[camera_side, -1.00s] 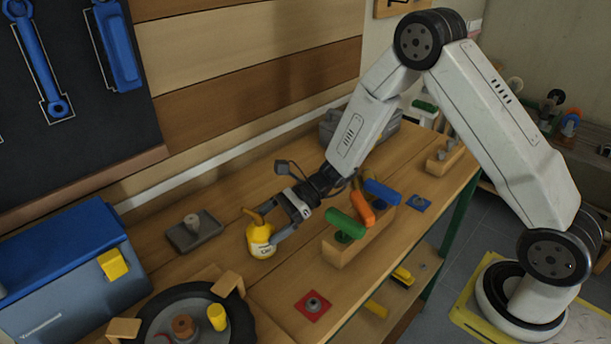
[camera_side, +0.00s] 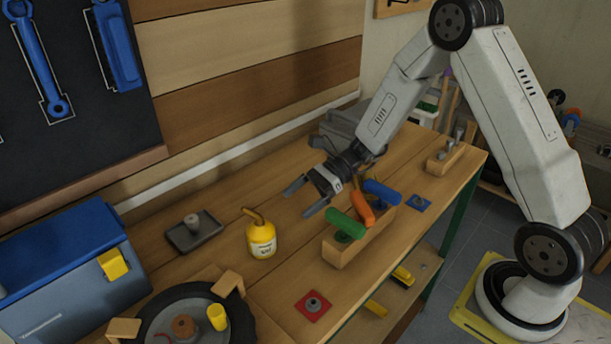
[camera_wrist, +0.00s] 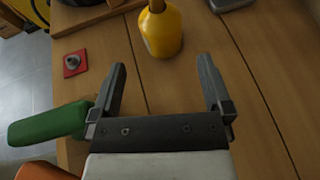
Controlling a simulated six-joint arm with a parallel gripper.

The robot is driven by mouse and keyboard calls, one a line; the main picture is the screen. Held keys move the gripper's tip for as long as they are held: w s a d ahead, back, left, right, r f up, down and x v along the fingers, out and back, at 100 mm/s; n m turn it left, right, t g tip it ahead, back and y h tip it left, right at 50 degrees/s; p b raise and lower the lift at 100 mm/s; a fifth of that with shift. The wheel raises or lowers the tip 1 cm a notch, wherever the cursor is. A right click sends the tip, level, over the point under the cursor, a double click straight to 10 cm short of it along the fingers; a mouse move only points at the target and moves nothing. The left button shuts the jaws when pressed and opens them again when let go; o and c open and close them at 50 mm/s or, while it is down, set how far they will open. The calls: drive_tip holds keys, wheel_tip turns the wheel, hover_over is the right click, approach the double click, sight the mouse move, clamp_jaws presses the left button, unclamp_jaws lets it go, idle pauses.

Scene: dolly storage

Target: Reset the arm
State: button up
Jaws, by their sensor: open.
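My gripper (camera_side: 299,199) is open and empty above the workbench in the side view, to the right of a yellow oil can and clear of it. In the wrist view, the two fingers of my gripper (camera_wrist: 160,82) are spread wide with bare bench between them. The yellow oil can (camera_side: 261,238) stands upright on the bench. It also shows beyond the fingertips in the wrist view (camera_wrist: 161,33), with its top cut off.
A wooden block (camera_side: 343,252) with green (camera_side: 345,223), orange (camera_side: 363,207) and blue (camera_side: 383,192) handles is close below my gripper. A grey tray (camera_side: 181,242), a red plate (camera_side: 303,309), a black wheel (camera_side: 160,318) and a blue toolbox (camera_side: 60,250) are on the bench.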

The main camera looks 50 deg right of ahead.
sight(260, 219)
drive_tip(key=x, duration=1)
drive_tip(key=shift+a+f, duration=0.15)
drive_tip(key=shift+a, duration=0.1)
drive_tip(key=shift+w+a+f, duration=0.1)
drive_tip(key=shift+f, duration=0.05)
drive_tip(key=shift+r, duration=1.55)
drive_tip(key=shift+s+d+r, duration=0.25)
drive_tip(key=shift+s+r, duration=0.5)
drive_tip(key=shift+r, duration=0.2)
drive_tip(key=shift+s+d+r, duration=0.2)
drive_tip(key=shift+s+r, duration=0.55)
drive_tip(key=shift+r, duration=0.25)
